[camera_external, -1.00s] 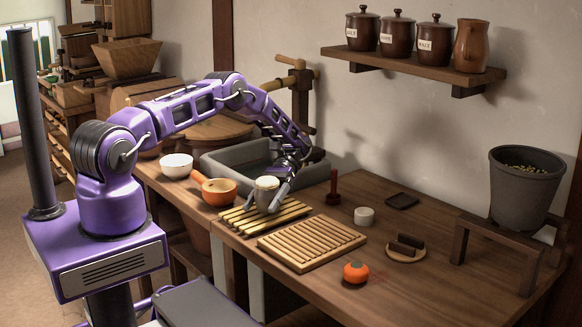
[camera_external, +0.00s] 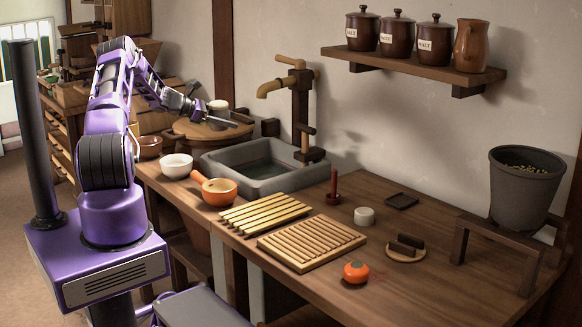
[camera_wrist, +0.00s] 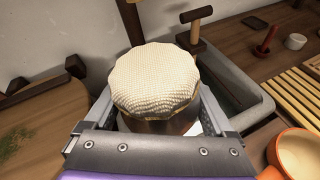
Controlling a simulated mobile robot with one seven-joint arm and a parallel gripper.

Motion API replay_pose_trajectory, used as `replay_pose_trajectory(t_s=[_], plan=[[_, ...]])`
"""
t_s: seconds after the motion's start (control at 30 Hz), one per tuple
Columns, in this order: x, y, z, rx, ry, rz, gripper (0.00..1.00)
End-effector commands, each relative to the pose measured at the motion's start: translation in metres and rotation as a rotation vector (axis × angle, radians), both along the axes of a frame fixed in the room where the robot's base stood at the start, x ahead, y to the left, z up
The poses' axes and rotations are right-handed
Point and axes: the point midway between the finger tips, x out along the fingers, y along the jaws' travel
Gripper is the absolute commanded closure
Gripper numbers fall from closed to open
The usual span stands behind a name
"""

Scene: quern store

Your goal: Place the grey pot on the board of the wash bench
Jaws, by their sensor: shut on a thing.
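My gripper (camera_external: 226,120) is shut on a small pot with a cream woven cover (camera_external: 218,106). In the wrist view the covered pot (camera_wrist: 155,82) sits upright between the fingers; its lower body looks brownish grey and is mostly hidden. It is held above a round wooden lid left of the stone basin. On the bench (camera_external: 400,275) lie a slatted wooden rack (camera_external: 264,214) and a ribbed wooden board (camera_external: 311,245), both empty. A large dark grey pot (camera_external: 520,195) with seeds in it stands on a wooden stand at the right.
The stone basin (camera_external: 262,170) has a tall tap (camera_external: 300,110) behind it. A white bowl (camera_external: 176,166) and an orange pan (camera_external: 218,191) stand in front. An orange fruit (camera_external: 356,272), a white cup (camera_external: 364,215) and a round coaster (camera_external: 405,254) lie right of the ribbed board.

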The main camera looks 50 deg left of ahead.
Motion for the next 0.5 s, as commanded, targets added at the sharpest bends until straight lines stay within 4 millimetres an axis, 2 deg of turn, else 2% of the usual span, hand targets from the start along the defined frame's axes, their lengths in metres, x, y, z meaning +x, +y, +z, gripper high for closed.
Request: replay_pose_trajectory(t_s=[0.03,0.2,0.3,0.4,0.5], plan=[[-0.014,0.027,-0.002,-0.002,-0.002,0.082,0.98],[-0.061,0.104,-0.016,-0.004,-0.004,0.323,0.98],[-0.091,0.14,-0.027,-0.005,-0.003,0.442,0.98],[-0.116,0.167,-0.037,-0.004,-0.002,0.536,0.98],[-0.136,0.186,-0.044,-0.004,0.0,0.604,0.98]])
